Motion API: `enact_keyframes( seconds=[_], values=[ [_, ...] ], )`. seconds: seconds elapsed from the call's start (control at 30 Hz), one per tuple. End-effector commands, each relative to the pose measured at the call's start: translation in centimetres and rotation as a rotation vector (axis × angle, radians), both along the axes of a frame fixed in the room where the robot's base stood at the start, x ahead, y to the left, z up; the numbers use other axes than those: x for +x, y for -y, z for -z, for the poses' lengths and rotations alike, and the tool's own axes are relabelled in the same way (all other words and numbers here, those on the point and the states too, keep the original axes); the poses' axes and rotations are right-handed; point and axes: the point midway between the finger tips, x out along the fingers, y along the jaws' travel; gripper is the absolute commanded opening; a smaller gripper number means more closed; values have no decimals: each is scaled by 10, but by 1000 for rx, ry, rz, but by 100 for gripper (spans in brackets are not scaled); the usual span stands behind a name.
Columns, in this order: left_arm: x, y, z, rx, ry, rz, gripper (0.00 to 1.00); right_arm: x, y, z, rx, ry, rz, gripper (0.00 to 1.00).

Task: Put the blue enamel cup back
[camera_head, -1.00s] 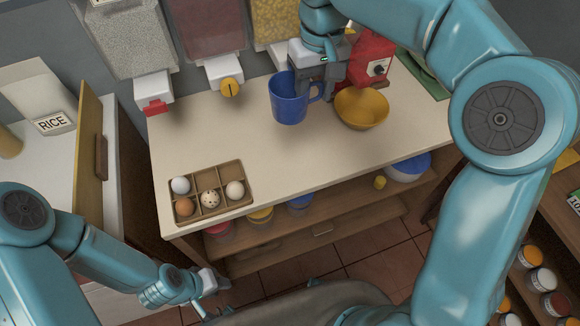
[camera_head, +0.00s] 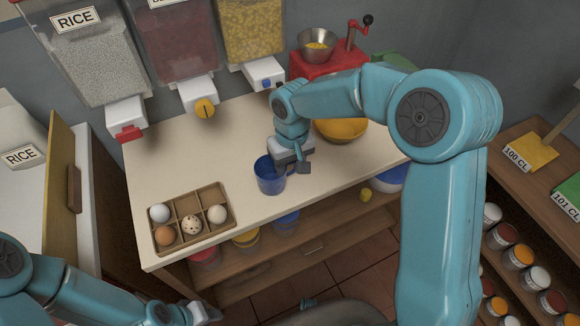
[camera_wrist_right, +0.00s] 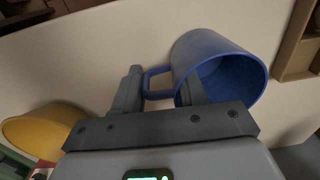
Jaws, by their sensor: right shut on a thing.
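The blue enamel cup (camera_head: 270,178) is upright over the front part of the counter (camera_head: 165,165), right of the egg tray. I cannot tell whether its base touches the counter. My right gripper (camera_head: 297,166) is at the cup's right side, shut on its handle. In the right wrist view the cup (camera_wrist_right: 215,48) has its handle between the fingers of my right gripper (camera_wrist_right: 160,88). My left gripper (camera_head: 207,311) is low at the bottom edge of the head view, away from the cup; its jaws are too unclear to read.
An egg tray (camera_head: 211,193) with several eggs stands at the counter's left front. A yellow bowl (camera_head: 342,131) and a red grinder (camera_head: 312,68) stand behind my right arm. Dispensers (camera_head: 92,55) hang along the back wall. Shelves below hold containers. The counter's middle left is clear.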

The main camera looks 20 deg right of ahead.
Motion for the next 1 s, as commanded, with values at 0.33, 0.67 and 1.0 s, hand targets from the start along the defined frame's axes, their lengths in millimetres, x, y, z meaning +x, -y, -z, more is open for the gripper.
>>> enact_keyframes(
  seconds=[0.33, 0.67, 1.0],
  values=[
    [0, 0, 2, 0, 0, 0, 33, 0, 0, 5, 0, 1, 1, 0],
    [0, 0, 3, 0, 0, 0, 33, 0, 0, 7, 0, 0, 1, 67],
    [0, 0, -2, 0, 0, 0, 33, 1, 1, -21, 1, 5, 2, 67]
  ],
)
